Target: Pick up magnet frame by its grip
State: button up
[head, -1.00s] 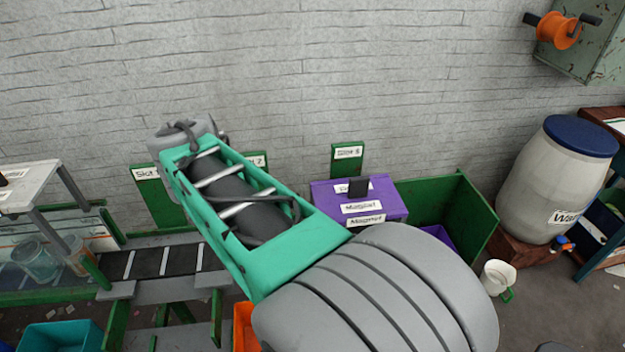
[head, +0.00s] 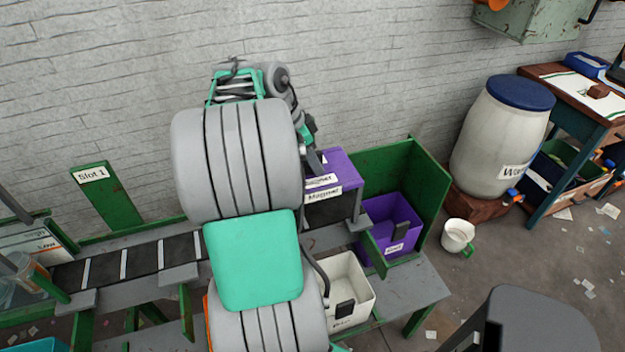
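The purple magnet frame (head: 348,172) stands over the right end of the belt, with white labels on its front. Its left part and the dark grip on its top are hidden behind my arm in the head view. My gripper (head: 318,163) is mostly hidden by my own wrist; a dark end piece shows just at the top left of the purple frame. I cannot tell whether it touches the frame or whether its fingers are open or shut.
The belt (head: 140,258) runs left from the frame. A purple bin (head: 393,228) sits right of it inside a green guard (head: 420,185), and a white bin (head: 347,285) stands in front. A barrel (head: 500,140) and a mug (head: 458,236) are further right.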

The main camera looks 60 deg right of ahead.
grip_shut()
jog(key=shift+r, duration=0.1)
dwell(1.2)
